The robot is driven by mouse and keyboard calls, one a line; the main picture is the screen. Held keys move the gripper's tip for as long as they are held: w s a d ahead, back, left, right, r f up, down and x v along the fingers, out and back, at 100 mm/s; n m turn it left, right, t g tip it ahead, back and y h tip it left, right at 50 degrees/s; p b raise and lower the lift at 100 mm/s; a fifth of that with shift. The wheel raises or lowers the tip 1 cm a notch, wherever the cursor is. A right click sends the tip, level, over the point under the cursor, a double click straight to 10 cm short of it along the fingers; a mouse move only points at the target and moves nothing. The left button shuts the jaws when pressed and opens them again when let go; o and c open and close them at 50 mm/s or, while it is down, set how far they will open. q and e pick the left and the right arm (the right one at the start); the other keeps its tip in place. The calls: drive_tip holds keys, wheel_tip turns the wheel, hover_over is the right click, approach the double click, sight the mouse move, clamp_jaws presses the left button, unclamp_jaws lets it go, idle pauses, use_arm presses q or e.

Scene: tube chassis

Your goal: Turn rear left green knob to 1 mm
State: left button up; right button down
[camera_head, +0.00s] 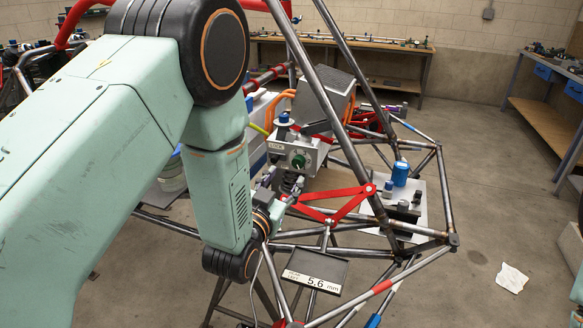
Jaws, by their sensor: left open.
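The green knob (298,161) sits on the front of a grey box (280,153) mounted on the tube chassis. My left arm comes in from the left and covers much of the left side of the view. My left gripper (283,183) is open just below and in front of the knob. Its fingers appear apart from the knob, though the exact gap is hard to tell. A small display (313,270) below the gripper reads 5.6 mm; its small label is hard to read. My right gripper is not in view.
Steel tubes (350,95) and red link arms (335,197) surround the knob box closely. A plate (423,217) with a blue cylinder (400,173) lies to the right. Workbenches (340,42) line the walls. White paper (512,278) lies on open floor at right.

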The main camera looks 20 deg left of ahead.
sight(297, 164)
use_arm(q)
drive_tip(key=w, duration=0.2)
drive_tip(key=w+d, duration=0.1)
drive_tip(key=w, duration=0.2)
drive_tip(key=shift+d+r, duration=0.1)
drive_tip(key=shift+w+a, duration=0.4)
drive_tip(key=shift+w, duration=0.05)
drive_tip(key=shift+d, duration=0.35)
drive_tip(key=shift+c, duration=1.2)
drive_tip(key=shift+a, duration=0.25)
drive_tip(key=c, duration=0.4)
drive_tip(key=shift+d, duration=0.1)
clamp_jaws()
